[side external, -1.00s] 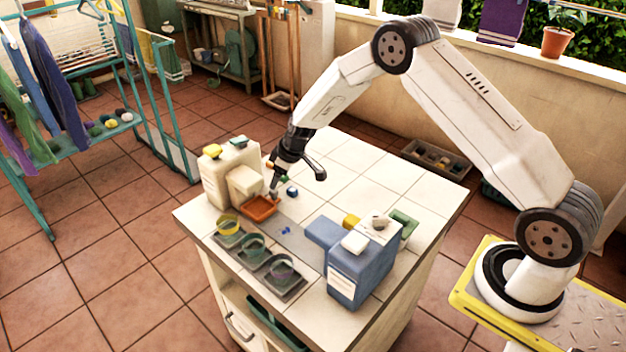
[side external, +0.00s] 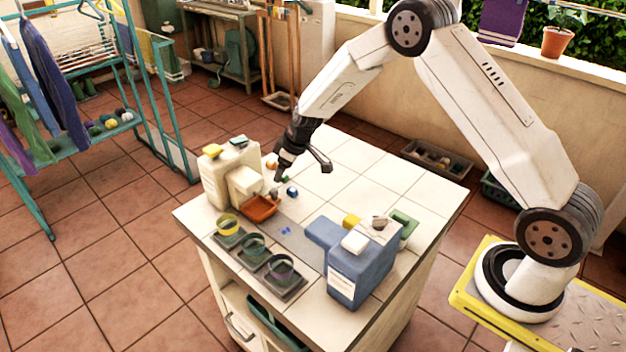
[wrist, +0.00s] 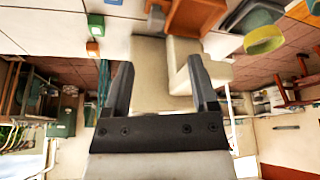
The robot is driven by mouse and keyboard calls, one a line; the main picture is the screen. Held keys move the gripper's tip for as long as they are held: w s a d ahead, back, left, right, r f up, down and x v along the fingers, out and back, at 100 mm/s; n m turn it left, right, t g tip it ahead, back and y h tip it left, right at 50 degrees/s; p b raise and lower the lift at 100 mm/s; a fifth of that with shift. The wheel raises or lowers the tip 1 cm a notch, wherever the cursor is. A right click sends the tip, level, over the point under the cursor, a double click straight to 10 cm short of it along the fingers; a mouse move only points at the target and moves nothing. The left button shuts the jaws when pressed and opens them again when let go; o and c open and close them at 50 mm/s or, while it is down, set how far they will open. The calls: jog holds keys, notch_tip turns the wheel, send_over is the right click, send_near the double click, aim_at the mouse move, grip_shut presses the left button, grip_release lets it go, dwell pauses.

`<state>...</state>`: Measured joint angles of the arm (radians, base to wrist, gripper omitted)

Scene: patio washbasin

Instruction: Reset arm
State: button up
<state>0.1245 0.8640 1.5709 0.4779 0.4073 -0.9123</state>
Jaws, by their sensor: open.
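My gripper (side external: 302,170) is open and empty above the white tiled worktop (side external: 348,163). In the side view it hangs over the back left part of the worktop, near the orange tray (side external: 260,208) and the cream dispenser (side external: 222,176). In the wrist view the two dark fingers of my gripper (wrist: 160,88) stand apart with nothing held between them. The orange tray (wrist: 198,18) shows beyond them at the top.
Several cups with coloured rims stand in a dark rack (side external: 291,293) at the worktop's front. A blue dispenser (side external: 362,272) stands at the right. Small coloured pieces, one blue (side external: 292,192), lie near the orange tray. The worktop's back right is clear.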

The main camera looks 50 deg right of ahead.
jog(key=s+a+r+m, duration=0.1)
jog(key=s+r, duration=0.2)
jog(key=s, duration=0.6)
jog(key=s+a+r+m+g+h, duration=0.1)
jog(key=s+r+m, duration=0.1)
jog(key=s, duration=0.7)
jog(key=s+a+r+m, duration=0.1)
jog(key=s+r, duration=0.3)
jog(key=s, duration=0.6)
jog(key=shift+a+r+h, duration=0.3)
jog(key=shift+a, duration=0.1)
